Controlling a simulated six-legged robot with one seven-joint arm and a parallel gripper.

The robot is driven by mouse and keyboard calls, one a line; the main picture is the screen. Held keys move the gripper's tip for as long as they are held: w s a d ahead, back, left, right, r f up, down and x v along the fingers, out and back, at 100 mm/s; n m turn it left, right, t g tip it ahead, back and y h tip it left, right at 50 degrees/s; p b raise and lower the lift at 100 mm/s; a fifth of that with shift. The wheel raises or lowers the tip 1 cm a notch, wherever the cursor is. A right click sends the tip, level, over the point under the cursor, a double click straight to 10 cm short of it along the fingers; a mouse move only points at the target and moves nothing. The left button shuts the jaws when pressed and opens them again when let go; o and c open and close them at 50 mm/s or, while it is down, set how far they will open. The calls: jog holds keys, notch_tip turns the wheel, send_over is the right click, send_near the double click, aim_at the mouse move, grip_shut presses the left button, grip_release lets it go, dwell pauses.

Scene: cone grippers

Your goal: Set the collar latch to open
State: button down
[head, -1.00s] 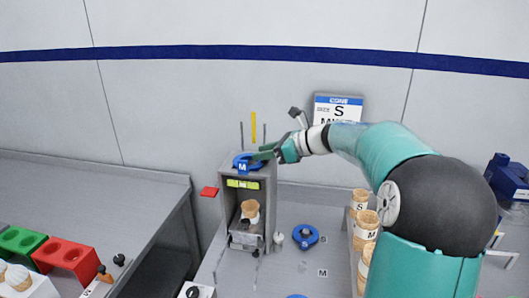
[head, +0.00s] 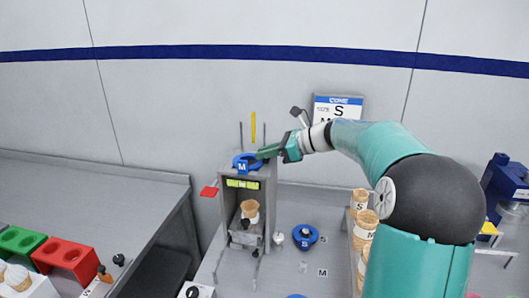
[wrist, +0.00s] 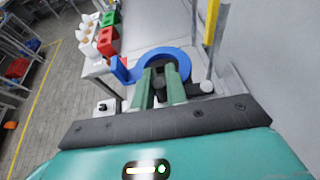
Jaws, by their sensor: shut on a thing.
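A blue ring-shaped collar marked M (head: 241,166) sits on top of a grey upright stand (head: 270,195). It also shows in the wrist view (wrist: 122,70) as an open blue ring with a raised tab at its left. My gripper (head: 262,154) reaches in from the right, level with the collar top. In the wrist view my gripper (wrist: 166,82) has its green fingers shut on a dark piece (wrist: 171,74) at the ring's near side. The fingers partly hide that piece. I cannot tell the latch's setting.
A cone (head: 249,209) stands inside the stand. A second blue collar (head: 305,236) lies on the table to the right. Thin posts and a yellow bar (head: 253,126) rise behind the stand. Cone stacks (head: 359,201) stand near my arm.

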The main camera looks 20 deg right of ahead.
jog(key=n+g, duration=0.1)
jog(key=d+n+g+y, duration=0.1)
jog(key=n+g+y, duration=0.1)
jog(key=n+g, duration=0.1)
jog(key=shift+s+d, duration=0.35)
jog(key=shift+s+d+n+g+y, duration=0.1)
jog(key=shift+d+n+g, duration=0.2)
jog(key=shift+n+g, duration=0.45)
jog(key=shift+d+n+g+y, duration=0.1)
jog(key=shift+d+n+g, duration=0.15)
jog(key=shift+n+g, duration=0.5)
jog(key=shift+s+d+n+g+y, duration=0.1)
jog(key=shift+d+n+g, duration=0.3)
jog(key=shift+g, duration=0.5)
jog(key=shift+a+r, duration=0.1)
jog(key=c, duration=1.4)
grip_release()
jog(key=shift+c, duration=0.2)
